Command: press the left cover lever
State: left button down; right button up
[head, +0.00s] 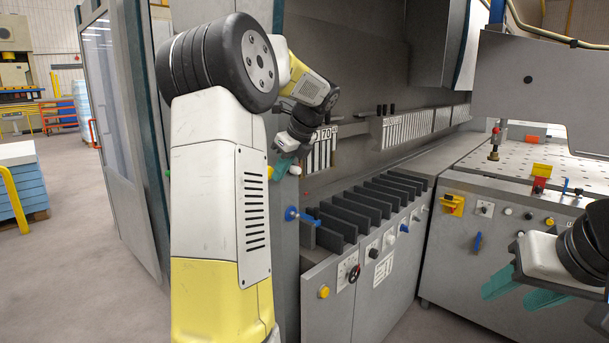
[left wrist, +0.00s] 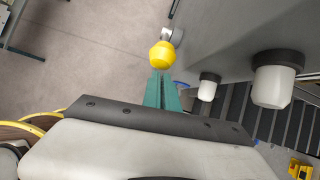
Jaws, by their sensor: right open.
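A yellow ball knob (left wrist: 166,55) on a short grey stem sticks out from the machine's grey side in the left wrist view. I cannot tell for certain whether it is the left cover lever. My left gripper (left wrist: 162,78) has its teal fingers together and empty, with the tips just below the knob; I cannot tell if they touch. In the head view the left gripper (head: 284,168) is at the machine's front left post, partly hidden by my own arm. A blue-handled lever (head: 293,214) sits below it. My right gripper (head: 520,290) is open and empty at the lower right.
Two white knobs show in the left wrist view, one large (left wrist: 273,86) and one smaller (left wrist: 207,90). A row of dark slotted plates (head: 370,205) stands on the front cabinet (head: 330,315). A perforated table (head: 520,155) is at right.

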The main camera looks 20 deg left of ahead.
pick_arm(q)
jog(key=shift+h, duration=0.3)
jog(key=a+r, duration=0.1)
jog(key=a, duration=0.1)
jog(key=w+a+r, duration=0.1)
jog(key=a+r, duration=0.1)
jog(key=shift+w+a+r, duration=0.2)
jog(key=shift+d, duration=0.45)
jog(key=d+v, duration=0.1)
jog(key=v, duration=1)
jog(key=shift+f, duration=0.2)
jog(key=shift+s+d+f, duration=0.1)
jog(key=shift+d, duration=0.05)
jog(key=s+d+f+y, duration=0.1)
jog(key=s+d+f, duration=0.2)
jog(key=d+f, duration=0.3)
jog(key=shift+d+f+y, duration=0.3)
jog(key=shift+d, duration=0.1)
